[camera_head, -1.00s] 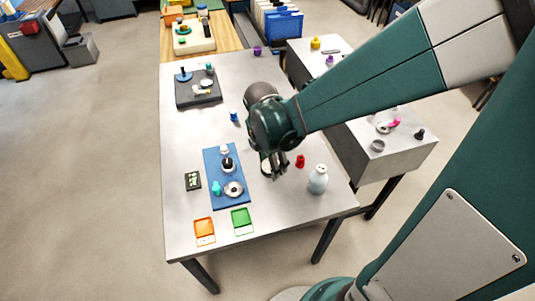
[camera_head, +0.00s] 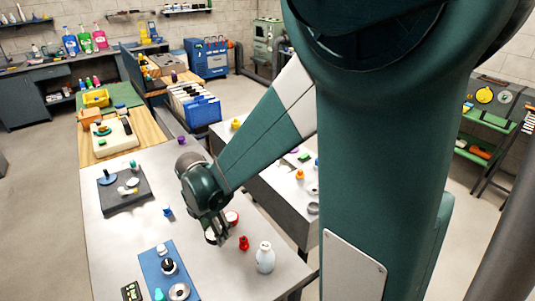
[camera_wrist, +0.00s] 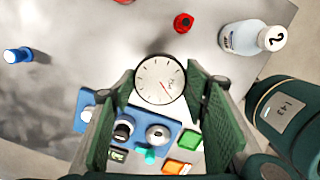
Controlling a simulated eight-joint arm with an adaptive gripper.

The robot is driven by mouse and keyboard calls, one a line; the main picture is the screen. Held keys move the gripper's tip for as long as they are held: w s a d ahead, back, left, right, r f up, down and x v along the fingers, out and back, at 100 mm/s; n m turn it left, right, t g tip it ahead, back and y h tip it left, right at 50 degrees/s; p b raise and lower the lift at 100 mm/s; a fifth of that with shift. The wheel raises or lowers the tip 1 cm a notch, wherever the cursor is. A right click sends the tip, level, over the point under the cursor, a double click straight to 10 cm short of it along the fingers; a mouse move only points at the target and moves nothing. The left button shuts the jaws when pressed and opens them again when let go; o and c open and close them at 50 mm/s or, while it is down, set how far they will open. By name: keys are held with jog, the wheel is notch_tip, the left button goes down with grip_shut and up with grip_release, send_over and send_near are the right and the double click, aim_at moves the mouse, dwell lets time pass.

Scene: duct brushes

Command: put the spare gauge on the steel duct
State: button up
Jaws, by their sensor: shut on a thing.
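My gripper (camera_head: 218,241) is shut on the gauge, a round white dial with dark marks and a red needle. The dial (camera_wrist: 160,80) sits between my fingertips in the wrist view, facing the camera. In the head view a pale disc (camera_head: 210,236) shows at my fingertips, partly covered. My gripper is over the grey table, left of a small red object (camera_head: 243,243). A long grey box-shaped body (camera_head: 280,200) right of the table looks like the steel duct; my arm and column hide part of it.
A white bottle (camera_head: 265,258) stands right of my gripper. A red-rimmed round thing (camera_head: 232,217) is just behind it. A blue tray (camera_head: 153,262) with several parts lies left. A dark tray (camera_head: 125,190) is farther back. Several small objects stand on the grey body.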

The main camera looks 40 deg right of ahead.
jog(key=w+d+r+p, duration=0.2)
jog(key=w+d, duration=0.7)
jog(key=w, duration=0.1)
jog(key=r+m+p, duration=0.1)
jog(key=m+p, duration=0.1)
jog(key=p, duration=0.2)
send_over(284, 166)
jog(key=shift+a+r, duration=0.2)
jog(key=shift+a, duration=0.1)
jog(key=shift+f, duration=3.1)
jog(key=shift+f, duration=0.1)
jog(key=shift+f, duration=1.75)
